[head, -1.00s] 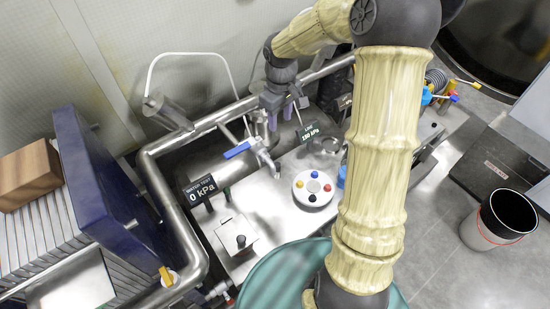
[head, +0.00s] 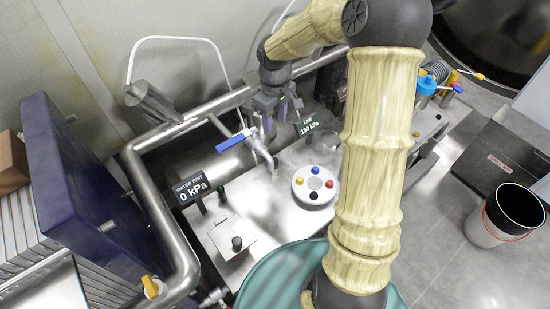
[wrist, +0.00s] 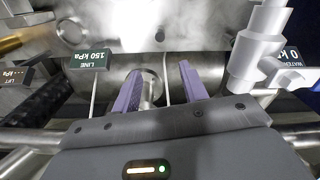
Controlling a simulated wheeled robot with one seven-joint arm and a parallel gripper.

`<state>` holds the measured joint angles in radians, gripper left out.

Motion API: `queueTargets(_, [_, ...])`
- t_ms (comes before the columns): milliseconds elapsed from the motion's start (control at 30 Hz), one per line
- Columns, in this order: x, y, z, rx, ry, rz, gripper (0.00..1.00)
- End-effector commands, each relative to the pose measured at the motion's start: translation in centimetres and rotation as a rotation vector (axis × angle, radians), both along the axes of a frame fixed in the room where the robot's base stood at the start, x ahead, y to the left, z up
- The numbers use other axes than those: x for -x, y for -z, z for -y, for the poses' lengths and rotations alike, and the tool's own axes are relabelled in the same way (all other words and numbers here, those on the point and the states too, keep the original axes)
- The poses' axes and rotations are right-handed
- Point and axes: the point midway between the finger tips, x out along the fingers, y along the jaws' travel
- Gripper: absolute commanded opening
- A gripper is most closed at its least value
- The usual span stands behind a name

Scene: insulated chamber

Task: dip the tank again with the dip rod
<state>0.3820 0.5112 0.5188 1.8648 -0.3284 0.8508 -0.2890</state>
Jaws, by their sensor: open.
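My gripper (head: 272,125) is open over the steel tank (head: 215,166), a lying cylinder behind the bench top; the tank also shows in the wrist view (wrist: 208,72). The purple fingers (wrist: 158,88) stand apart in the wrist view. A thin pale upright rod (wrist: 166,82) shows between them, with a round steel fitting beside it. I cannot tell for sure whether this is the dip rod, and the fingers do not visibly clamp it. My arm hides part of the bench in the head view.
A blue-handled tap (head: 236,141) stands close left of my gripper. Signs read WATER TEST 0 kPa (head: 190,189) and LINE 150 kPa (wrist: 88,60). Steel railing (head: 165,235) surrounds the bench.

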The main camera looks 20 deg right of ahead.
Motion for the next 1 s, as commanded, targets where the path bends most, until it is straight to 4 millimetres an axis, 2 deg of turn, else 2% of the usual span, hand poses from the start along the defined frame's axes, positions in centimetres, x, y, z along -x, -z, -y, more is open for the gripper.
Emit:
queueTargets(133, [0.0, 0.3, 0.0, 0.001, 0.0, -0.001, 0.43])
queueTargets(267, [0.0, 1.5, 0.0, 0.001, 0.0, -0.004, 0.43])
queueTargets(1000, [0.1, 14.2, 0.0, 0.0, -0.001, -0.004, 0.43])
